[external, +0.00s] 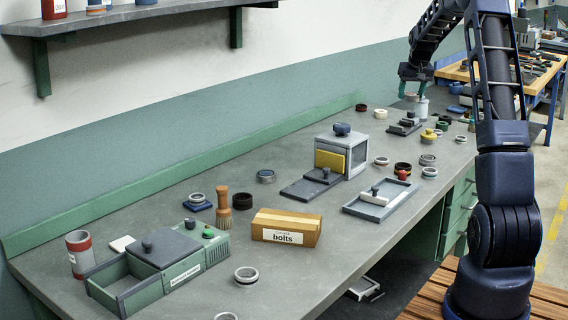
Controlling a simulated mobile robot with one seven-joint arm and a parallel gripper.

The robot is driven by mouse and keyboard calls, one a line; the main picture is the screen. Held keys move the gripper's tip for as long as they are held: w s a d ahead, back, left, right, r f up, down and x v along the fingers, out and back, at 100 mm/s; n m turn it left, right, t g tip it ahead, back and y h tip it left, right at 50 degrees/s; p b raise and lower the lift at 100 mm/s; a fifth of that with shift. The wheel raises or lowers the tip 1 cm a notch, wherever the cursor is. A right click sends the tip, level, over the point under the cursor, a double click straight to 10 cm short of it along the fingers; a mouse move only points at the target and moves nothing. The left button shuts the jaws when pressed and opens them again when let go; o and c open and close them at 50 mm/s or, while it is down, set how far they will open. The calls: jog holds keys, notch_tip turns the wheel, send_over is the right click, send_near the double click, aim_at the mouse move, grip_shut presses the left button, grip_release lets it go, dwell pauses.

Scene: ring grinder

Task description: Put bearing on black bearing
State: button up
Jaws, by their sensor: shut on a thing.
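My gripper (412,88) is at the far end of the grey workbench (330,222), pointing down. It is shut on a small ring-shaped thing that looks like a bearing (411,97), small and partly hidden by the fingers. It appears to be above the bench, beside a pale cylinder (421,109). Several dark rings lie on the bench: one at the back (361,107), one right of the middle (403,168) and one near the brush (242,201). I cannot tell which is the black bearing.
A grey box with a yellow panel (330,160) stands mid-bench. A grey tray (382,205), a cardboard bolts box (287,228), a wooden-handled brush (224,207) and a green open box (120,290) are nearer. Several rings and lidded things crowd the far end.

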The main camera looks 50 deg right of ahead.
jog(key=r, duration=0.1)
send_over(427, 156)
jog(key=f, duration=1.3)
jog(key=s+a+f, duration=0.1)
jog(key=f, duration=0.5)
jog(key=shift+f, duration=0.3)
jog(key=o, duration=1.1)
jog(key=shift+f, duration=0.15)
jog(key=shift+o, duration=0.2)
